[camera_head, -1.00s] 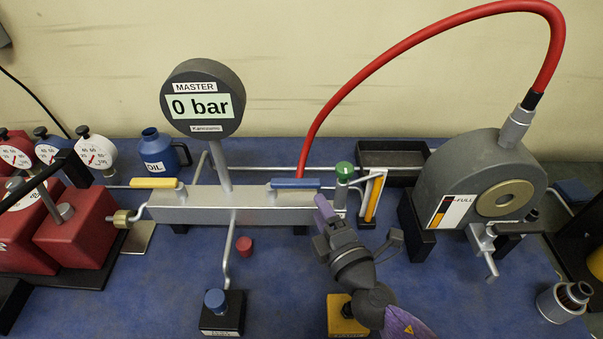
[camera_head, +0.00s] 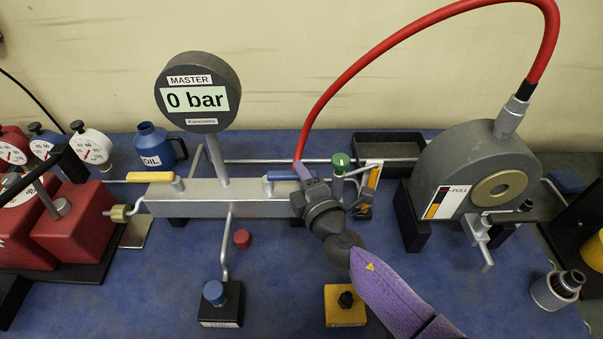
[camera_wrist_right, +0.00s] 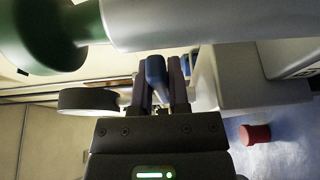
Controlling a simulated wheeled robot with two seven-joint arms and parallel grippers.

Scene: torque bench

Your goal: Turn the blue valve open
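The blue valve handle (camera_head: 281,176) lies along the right end of the silver manifold (camera_head: 252,202), parallel to it. In the right wrist view the blue handle (camera_wrist_right: 155,75) stands between the two fingers of my right gripper (camera_wrist_right: 160,88). The fingers flank it closely, but I cannot tell whether they press on it. In the head view my right gripper (camera_head: 302,178) is at the handle's right end and hides part of it. The master gauge (camera_head: 198,95) reads 0 bar. My left gripper is not in view.
A green-topped knob (camera_head: 340,160) stands close to the right of my right gripper and looms large in the wrist view (camera_wrist_right: 45,35). A red hose (camera_head: 400,55) arches overhead to the grey pump body (camera_head: 465,160). A yellow handle (camera_head: 150,177) sits at the manifold's left.

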